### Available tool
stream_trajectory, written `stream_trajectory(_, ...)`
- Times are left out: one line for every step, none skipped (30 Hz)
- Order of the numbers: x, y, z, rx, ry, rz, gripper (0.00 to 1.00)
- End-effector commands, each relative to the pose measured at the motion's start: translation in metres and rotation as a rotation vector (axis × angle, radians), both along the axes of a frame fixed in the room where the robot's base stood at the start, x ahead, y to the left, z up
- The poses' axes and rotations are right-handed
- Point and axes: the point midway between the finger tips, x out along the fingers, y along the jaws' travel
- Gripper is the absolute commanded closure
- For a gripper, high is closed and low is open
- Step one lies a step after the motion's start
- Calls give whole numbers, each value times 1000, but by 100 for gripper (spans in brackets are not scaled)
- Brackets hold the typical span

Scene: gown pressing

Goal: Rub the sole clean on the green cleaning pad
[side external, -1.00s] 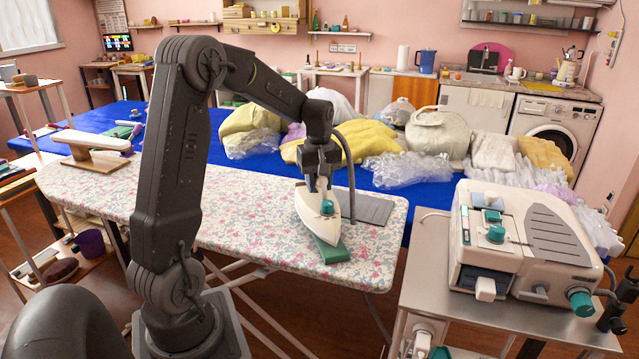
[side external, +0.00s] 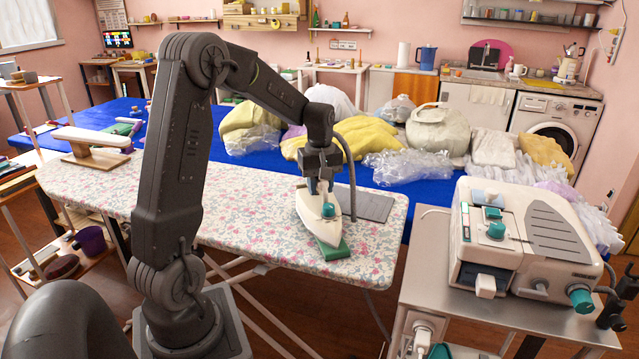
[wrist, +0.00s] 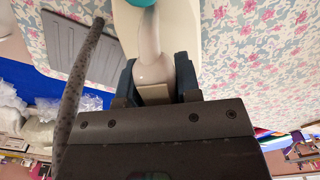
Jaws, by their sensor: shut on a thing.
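My gripper (side external: 321,182) is shut on the handle of a white iron (side external: 310,216) with a teal knob. The iron sits over the green cleaning pad (side external: 335,250) on the floral ironing board (side external: 250,215). The pad's front end shows beyond the iron's tip, and the rest is hidden under it. The sole faces down and is out of sight. In the wrist view the jaws (wrist: 157,82) close around the iron's pale handle (wrist: 150,55). I cannot tell whether the sole touches the pad.
A grey rest plate (side external: 368,205) lies behind the iron, with the hose (side external: 351,180) beside it. A steam station (side external: 525,240) stands on a metal cart at the right. A sleeve board (side external: 92,145) is at the far left. The board's middle is clear.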

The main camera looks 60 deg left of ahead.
Motion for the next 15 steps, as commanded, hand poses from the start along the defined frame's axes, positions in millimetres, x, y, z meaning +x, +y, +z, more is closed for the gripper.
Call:
stream_trajectory(0, -5, 1, 2, -2, -2, 100)
stream_trajectory(0, -8, 1, 2, -2, -2, 100)
stream_trajectory(-1, -11, 1, 2, -2, -2, 100)
stream_trajectory(-2, -14, 2, 2, -2, -2, 100)
stream_trajectory(-2, -16, 2, 2, -3, -2, 100)
stream_trajectory(-3, -20, 2, 2, -2, -3, 100)
stream_trajectory(-3, -23, 2, 1, -2, -2, 100)
stream_trajectory(-3, -26, 2, 1, -2, -2, 100)
stream_trajectory(-4, -29, 2, 1, -2, -2, 100)
stream_trajectory(-4, -32, 2, 1, -2, -2, 100)
stream_trajectory(-5, -34, 2, 2, -3, -2, 100)
stream_trajectory(-5, -37, 2, 1, -2, -2, 100)
stream_trajectory(-5, -39, 2, 1, -2, -2, 100)
stream_trajectory(-6, -41, 2, 1, -2, -1, 100)
stream_trajectory(-6, -43, 2, 1, -2, -1, 100)
